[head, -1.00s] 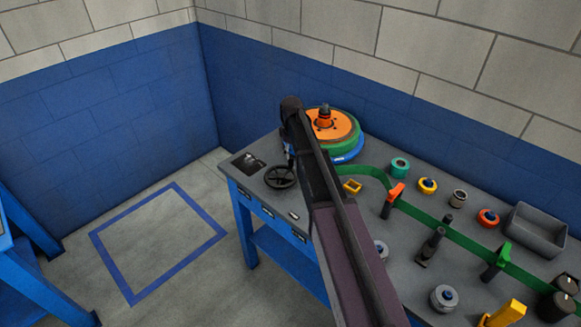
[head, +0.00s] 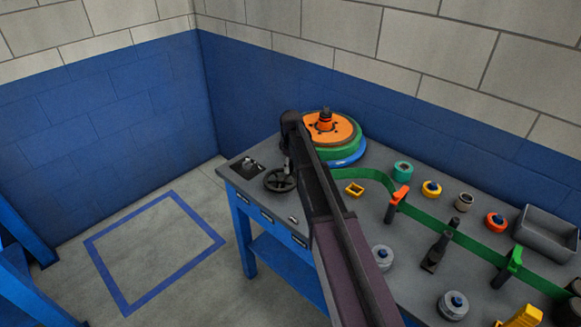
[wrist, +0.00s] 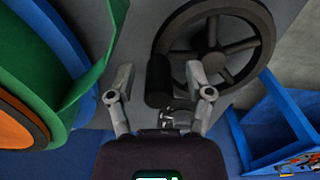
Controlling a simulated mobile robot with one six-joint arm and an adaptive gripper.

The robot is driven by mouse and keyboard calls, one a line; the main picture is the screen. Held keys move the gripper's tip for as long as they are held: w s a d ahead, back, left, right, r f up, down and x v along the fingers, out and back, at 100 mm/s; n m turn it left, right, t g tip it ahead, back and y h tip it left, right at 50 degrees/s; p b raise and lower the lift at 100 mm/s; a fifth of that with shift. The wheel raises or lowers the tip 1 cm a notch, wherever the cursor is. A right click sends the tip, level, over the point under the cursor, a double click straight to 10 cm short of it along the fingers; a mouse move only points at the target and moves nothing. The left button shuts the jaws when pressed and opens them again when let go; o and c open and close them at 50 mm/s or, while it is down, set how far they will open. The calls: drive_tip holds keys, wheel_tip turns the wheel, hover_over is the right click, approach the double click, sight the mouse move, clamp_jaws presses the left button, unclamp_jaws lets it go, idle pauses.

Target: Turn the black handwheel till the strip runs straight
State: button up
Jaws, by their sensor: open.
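The black handwheel (head: 280,180) lies flat near the left end of the grey bench, and it fills the upper right of the wrist view (wrist: 245,48). Its dark upright grip knob (wrist: 158,82) stands on the rim. My gripper (wrist: 158,82) is open, with one finger on each side of the knob; I cannot tell whether they touch it. In the head view my arm hides most of the gripper. The green strip (head: 455,236) leaves the coil on the orange-topped reel (head: 335,130), curves, then runs along the bench past the orange and green guides.
An orange guide (head: 397,197), a green guide (head: 511,262) and a black post (head: 437,250) stand along the strip. Several rollers and a grey bin (head: 546,235) occupy the right side.

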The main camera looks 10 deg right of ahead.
clamp_jaws()
drive_tip(key=shift+a, duration=0.2)
drive_tip(key=shift+d, duration=0.15)
drive_tip(key=shift+s, duration=0.1)
drive_tip(key=shift+d, duration=0.1)
